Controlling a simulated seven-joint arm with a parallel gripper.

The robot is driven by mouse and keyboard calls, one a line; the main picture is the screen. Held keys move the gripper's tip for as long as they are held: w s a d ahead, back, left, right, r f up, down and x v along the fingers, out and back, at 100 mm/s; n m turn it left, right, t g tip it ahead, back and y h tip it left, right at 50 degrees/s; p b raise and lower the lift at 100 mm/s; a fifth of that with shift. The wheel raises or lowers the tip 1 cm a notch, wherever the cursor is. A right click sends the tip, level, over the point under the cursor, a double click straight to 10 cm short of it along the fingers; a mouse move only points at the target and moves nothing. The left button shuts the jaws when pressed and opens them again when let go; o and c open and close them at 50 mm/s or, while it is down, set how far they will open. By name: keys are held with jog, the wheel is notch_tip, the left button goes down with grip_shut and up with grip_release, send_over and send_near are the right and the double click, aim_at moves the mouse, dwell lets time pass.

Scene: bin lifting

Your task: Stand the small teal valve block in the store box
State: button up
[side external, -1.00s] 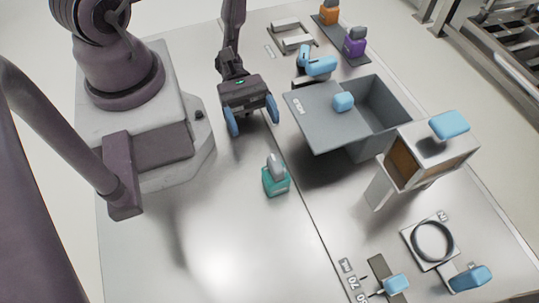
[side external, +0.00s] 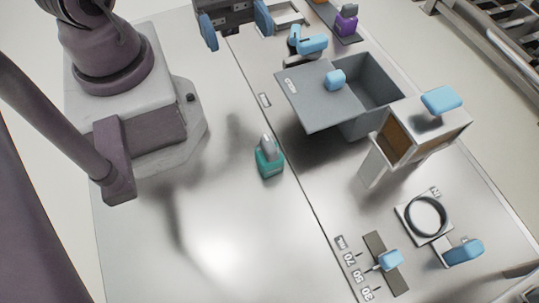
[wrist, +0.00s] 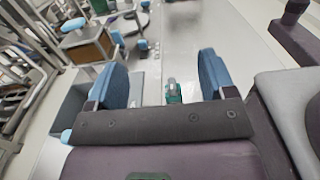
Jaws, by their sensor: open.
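The small teal valve block (side external: 269,162) stands upright on the bare table, its grey top pointing up. In the wrist view the block (wrist: 173,92) shows between my fingers, some distance beyond them. My gripper (side external: 236,25) is open and empty at the top of the side view, well away from the block; its fingers also show in the wrist view (wrist: 163,75). A grey box (side external: 372,84), which I take as the store box, stands right of the block. Its grey lid (side external: 308,98) with a blue knob (side external: 335,79) covers the left part, leaving the right part open.
A white box with a brown inside (side external: 397,140) and blue handle (side external: 441,101) stands right of the grey box. A ring plate (side external: 425,217), blue-handled slider (side external: 390,260) and blue-handled piece (side external: 310,44) lie around. A purple block (side external: 346,20) stands behind.

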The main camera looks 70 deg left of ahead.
jog(key=r, duration=0.1)
jog(key=y, duration=1.8)
send_over(269, 144)
notch_tip(269, 144, down, 4)
jog(key=f, duration=0.8)
jog(key=shift+s+f, duration=0.15)
jog(key=shift+s, duration=0.1)
jog(key=shift+w+f, duration=0.15)
jog(key=shift+f, duration=1.3)
jog(key=shift+w+f, duration=0.1)
jog(key=shift+f, duration=1.3)
jog(key=c, duration=1.2)
